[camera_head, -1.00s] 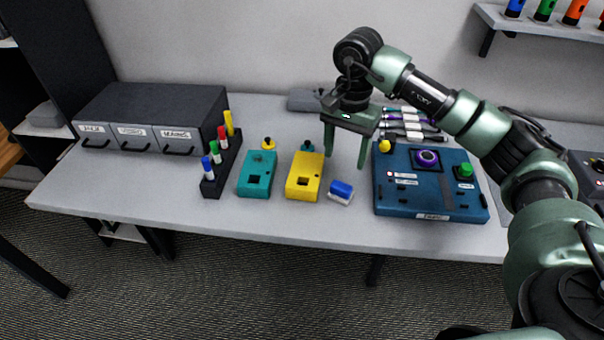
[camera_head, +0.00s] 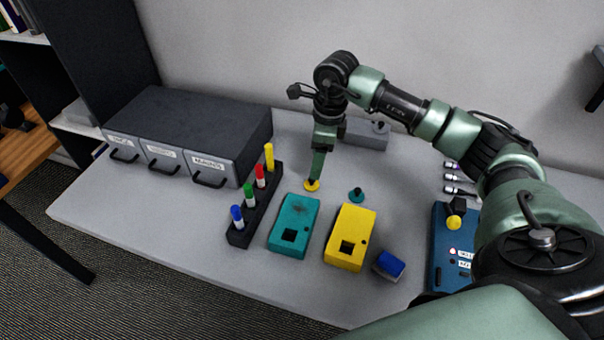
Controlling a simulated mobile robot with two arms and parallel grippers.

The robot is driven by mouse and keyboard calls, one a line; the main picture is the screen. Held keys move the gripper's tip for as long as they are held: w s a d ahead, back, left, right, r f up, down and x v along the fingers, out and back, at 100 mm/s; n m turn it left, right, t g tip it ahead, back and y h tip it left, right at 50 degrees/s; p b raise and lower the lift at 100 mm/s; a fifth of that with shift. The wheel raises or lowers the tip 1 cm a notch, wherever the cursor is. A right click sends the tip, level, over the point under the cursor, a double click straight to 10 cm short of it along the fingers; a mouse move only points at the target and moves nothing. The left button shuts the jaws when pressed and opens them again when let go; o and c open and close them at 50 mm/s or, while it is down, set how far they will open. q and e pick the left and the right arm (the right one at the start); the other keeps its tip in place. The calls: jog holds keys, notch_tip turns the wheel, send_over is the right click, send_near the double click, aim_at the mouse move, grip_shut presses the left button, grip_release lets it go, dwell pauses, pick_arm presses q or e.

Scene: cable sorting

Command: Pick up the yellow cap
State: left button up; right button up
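The yellow cap (camera_head: 312,187) is on the table behind the teal box (camera_head: 293,226), with its upper part hidden by my gripper. My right gripper (camera_head: 315,180) points straight down with its fingertips at the cap. I see the fingers edge-on, one in line with the other, so I cannot tell whether they are open or closed on the cap. My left gripper is not in view.
A teal cap (camera_head: 356,195) stands right of the yellow cap, behind the yellow box (camera_head: 350,237). A black rack (camera_head: 239,238) of upright markers stands at left, before a grey drawer unit (camera_head: 190,132). A blue eraser (camera_head: 389,264) and blue panel (camera_head: 440,275) are at right.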

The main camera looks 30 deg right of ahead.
aim_at(312, 182)
jog(key=shift+s+a+f+p, duration=0.15)
jog(key=shift+f+p, duration=0.05)
jog(key=shift+f, duration=0.2)
jog(key=shift+s+a+f+p, duration=0.1)
jog(key=shift+a+f+p, duration=0.05)
jog(key=shift+f, duration=0.25)
jog(key=f, duration=0.1)
jog(key=f+p, duration=0.1)
jog(key=f, duration=0.2)
jog(key=shift+w+a, duration=0.25)
jog(key=shift+f+p, duration=0.3)
jog(key=shift+f, duration=0.1)
grip_shut()
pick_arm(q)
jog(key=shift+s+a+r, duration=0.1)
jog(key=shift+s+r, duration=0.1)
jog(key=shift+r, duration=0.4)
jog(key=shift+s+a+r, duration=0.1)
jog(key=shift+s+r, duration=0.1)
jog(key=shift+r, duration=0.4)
